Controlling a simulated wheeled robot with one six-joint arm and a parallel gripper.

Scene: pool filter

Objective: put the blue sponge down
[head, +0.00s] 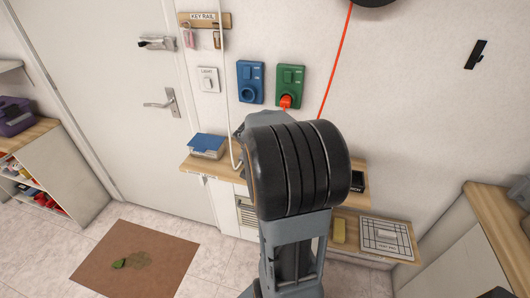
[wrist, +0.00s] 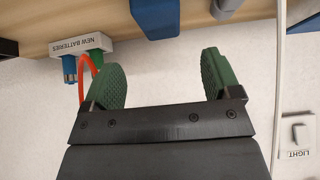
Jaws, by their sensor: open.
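My gripper (wrist: 168,80) is open in the wrist view, with two green ribbed finger pads and nothing between them. In the head view my arm hides it. A bright blue block (wrist: 155,18) rests at the wooden shelf (wrist: 110,22) edge in the wrist view, apart from the fingers. In the head view a pale box with a blue top (head: 207,146) sits on the shelf's left end.
A white cord (wrist: 279,80) hangs close on the right. A yellow block (head: 339,231) and a white gridded board (head: 386,238) lie on a lower shelf. Wall sockets (head: 250,80) are above.

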